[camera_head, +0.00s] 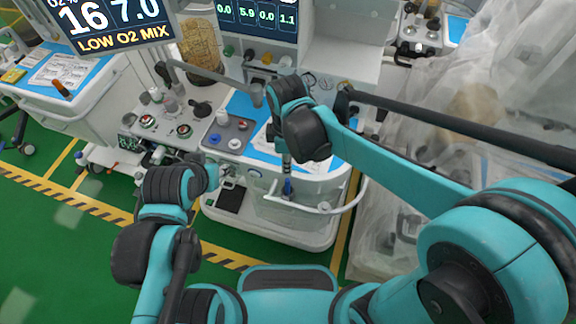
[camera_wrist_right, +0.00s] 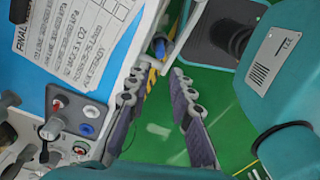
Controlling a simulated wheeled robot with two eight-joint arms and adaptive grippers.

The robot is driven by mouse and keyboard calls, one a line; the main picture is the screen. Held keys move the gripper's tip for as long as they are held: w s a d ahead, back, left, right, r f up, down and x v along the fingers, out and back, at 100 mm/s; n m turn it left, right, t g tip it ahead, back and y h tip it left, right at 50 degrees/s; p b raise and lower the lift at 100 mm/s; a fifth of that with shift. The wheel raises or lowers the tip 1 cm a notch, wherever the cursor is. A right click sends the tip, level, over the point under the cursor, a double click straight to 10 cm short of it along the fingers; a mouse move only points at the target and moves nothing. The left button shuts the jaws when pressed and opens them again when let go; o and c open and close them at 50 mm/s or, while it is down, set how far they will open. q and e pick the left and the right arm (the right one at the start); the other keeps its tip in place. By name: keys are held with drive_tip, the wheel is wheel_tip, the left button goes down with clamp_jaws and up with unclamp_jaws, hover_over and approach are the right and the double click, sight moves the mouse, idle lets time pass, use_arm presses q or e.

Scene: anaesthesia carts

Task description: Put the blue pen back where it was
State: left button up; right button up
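My right gripper (camera_head: 286,165) points down over the front edge of the middle cart (camera_head: 318,190). In the right wrist view its two fingers (camera_wrist_right: 155,85) stand apart with nothing seen between them. A small blue item (camera_head: 288,187), possibly the blue pen, shows just below the fingers by the cart's front rail. It also shows in the wrist view (camera_wrist_right: 162,48), beyond the fingertips beside the paper's edge; I cannot tell whether it is upright or what it rests in. My left gripper (camera_head: 226,180) is near the cart's left front, small and partly hidden by its arm.
A printed sheet (camera_wrist_right: 85,40) lies on the cart's blue top, near a panel of knobs (camera_wrist_right: 72,128). A white rail (camera_head: 325,209) curves around the cart front. Another cart (camera_head: 88,108) with papers stands left. Plastic-draped equipment (camera_head: 500,90) stands right. Green floor (camera_head: 80,240) is open at left.

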drive_tip(key=s+d+r+m+t, duration=0.2)
drive_tip(key=d+m+t, duration=0.1)
drive_tip(key=d+m, duration=0.5)
drive_tip(key=s+d+r+m+t, duration=0.3)
drive_tip(key=d+m+t, duration=0.1)
drive_tip(key=d+m, duration=0.5)
drive_tip(key=shift+d+r, duration=0.2)
drive_tip(key=shift+d, duration=0.2)
drive_tip(key=shift+s, duration=0.1)
idle(1.3)
